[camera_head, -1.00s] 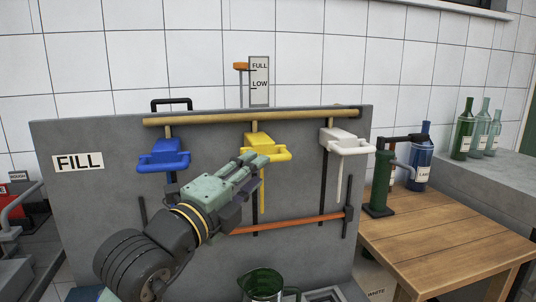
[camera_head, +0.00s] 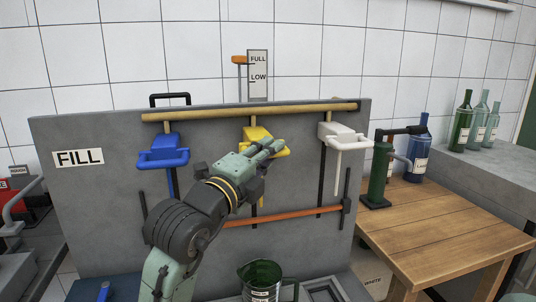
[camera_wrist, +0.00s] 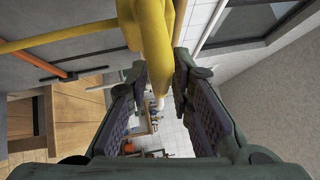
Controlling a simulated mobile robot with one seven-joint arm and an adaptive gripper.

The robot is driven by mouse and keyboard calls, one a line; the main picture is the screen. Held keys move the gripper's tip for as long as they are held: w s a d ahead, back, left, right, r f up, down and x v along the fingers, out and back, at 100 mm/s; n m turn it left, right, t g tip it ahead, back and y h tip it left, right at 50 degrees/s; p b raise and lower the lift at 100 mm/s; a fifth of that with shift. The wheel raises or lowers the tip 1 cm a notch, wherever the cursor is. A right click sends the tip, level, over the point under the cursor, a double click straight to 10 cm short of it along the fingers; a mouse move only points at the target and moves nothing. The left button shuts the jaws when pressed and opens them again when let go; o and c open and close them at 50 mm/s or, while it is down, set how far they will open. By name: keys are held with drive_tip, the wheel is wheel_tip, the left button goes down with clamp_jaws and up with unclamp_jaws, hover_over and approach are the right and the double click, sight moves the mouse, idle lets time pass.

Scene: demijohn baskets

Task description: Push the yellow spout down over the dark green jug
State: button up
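The yellow spout (camera_head: 256,134) hangs from the upper rail on the grey panel, between the blue and white spouts. My gripper (camera_head: 276,146) is at the front of the yellow spout, by its handle. In the wrist view, the open fingers (camera_wrist: 160,85) stand on both sides of the yellow spout (camera_wrist: 154,45), with its yellow bar between them near the tips. Whether either finger touches it is hard to tell. The dark green jug (camera_head: 262,273) stands low in front of the panel, under the yellow spout, partly cut off by the picture's bottom edge.
The blue spout (camera_head: 163,150) is left of my arm and the white spout (camera_head: 345,137) is to the right. An orange-red bar (camera_head: 285,217) crosses the panel below. A wooden table (camera_head: 440,235) at right carries a green pump device (camera_head: 378,180) and a blue bottle (camera_head: 418,150).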

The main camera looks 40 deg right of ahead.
clamp_jaws()
idle(0.5)
wheel_tip(320, 180, down, 22)
drive_tip(key=b, duration=2)
drive_tip(key=shift+o, duration=2)
unclamp_jaws()
drive_tip(key=shift+r, duration=0.1)
drive_tip(key=v, duration=1.2)
